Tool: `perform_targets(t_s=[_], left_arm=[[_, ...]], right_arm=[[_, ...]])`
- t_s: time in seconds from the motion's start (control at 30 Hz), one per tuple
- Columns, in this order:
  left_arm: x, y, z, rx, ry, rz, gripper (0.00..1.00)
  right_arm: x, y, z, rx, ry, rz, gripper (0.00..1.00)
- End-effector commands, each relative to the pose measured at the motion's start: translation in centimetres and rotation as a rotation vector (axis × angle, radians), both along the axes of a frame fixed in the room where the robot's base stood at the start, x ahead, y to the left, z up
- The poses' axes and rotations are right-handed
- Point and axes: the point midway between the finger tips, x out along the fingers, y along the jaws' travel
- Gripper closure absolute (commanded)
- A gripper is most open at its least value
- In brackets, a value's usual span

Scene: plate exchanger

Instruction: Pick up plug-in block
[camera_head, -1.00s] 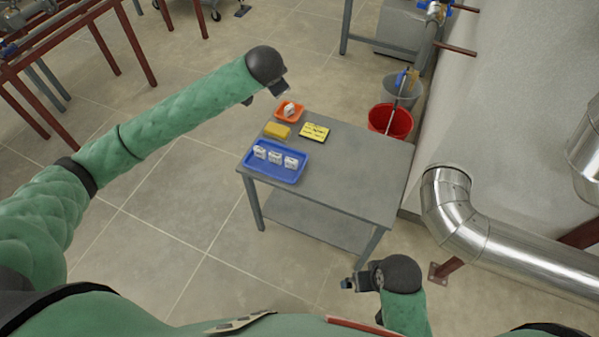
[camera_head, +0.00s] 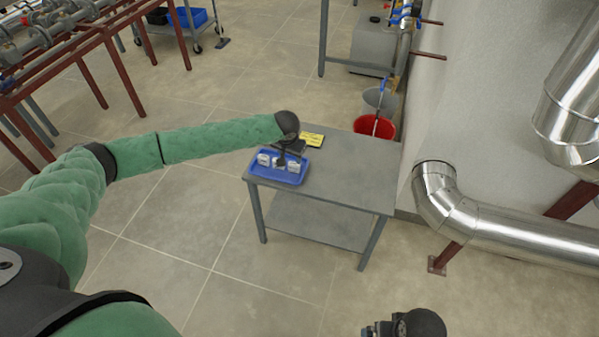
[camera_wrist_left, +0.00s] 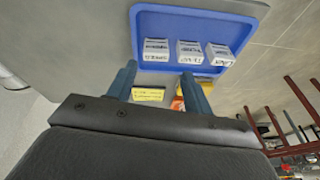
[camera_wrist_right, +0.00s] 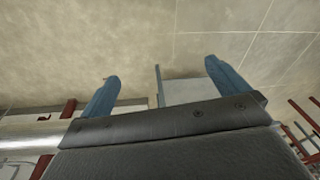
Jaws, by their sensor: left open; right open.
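Three white plug-in blocks stand in a row in a blue tray (camera_head: 277,180). In the left wrist view, the left block (camera_wrist_left: 156,49), middle block (camera_wrist_left: 190,53) and right block (camera_wrist_left: 219,55) all show in the tray (camera_wrist_left: 147,18). My left gripper (camera_head: 283,157) is over the tray in the head view and partly hides the middle of the row. In its wrist view the open, empty fingers (camera_wrist_left: 158,72) point toward the row, short of the left and middle blocks. My right gripper (camera_wrist_right: 161,70) is open and empty, away from the table, low in the head view (camera_head: 369,331).
The grey table (camera_head: 350,180) is bare on its right side. A yellow label card (camera_head: 312,140) lies behind the tray. A red bucket (camera_head: 365,128) and a grey bucket (camera_head: 381,100) stand behind the table. Silver piping (camera_head: 500,231) runs at the right.

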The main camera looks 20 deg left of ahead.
Motion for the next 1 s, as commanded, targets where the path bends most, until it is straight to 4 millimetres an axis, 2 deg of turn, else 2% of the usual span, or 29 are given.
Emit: perform_targets(t_s=[0.33,0.67,0.77,1.0], left_arm=[[0.2,-0.7,-0.1,-0.079,-0.013,0.153,0.49],[1.1,-0.6,-2.5,-0.080,-0.013,0.158,0.49],[1.3,-0.5,-3.0,-0.079,-0.013,0.157,0.49],[2.3,-0.4,-5.1,-0.078,-0.013,0.157,0.49]], right_arm=[[0.0,0.0,-0.1,-0.001,0.002,0.000,0.00],[0.5,0.1,-2.2,-0.004,0.003,0.001,0.00],[0.7,0.1,-3.2,-0.006,0.006,0.001,0.00],[1.2,0.1,-7.1,-0.012,0.009,0.001,0.00]])
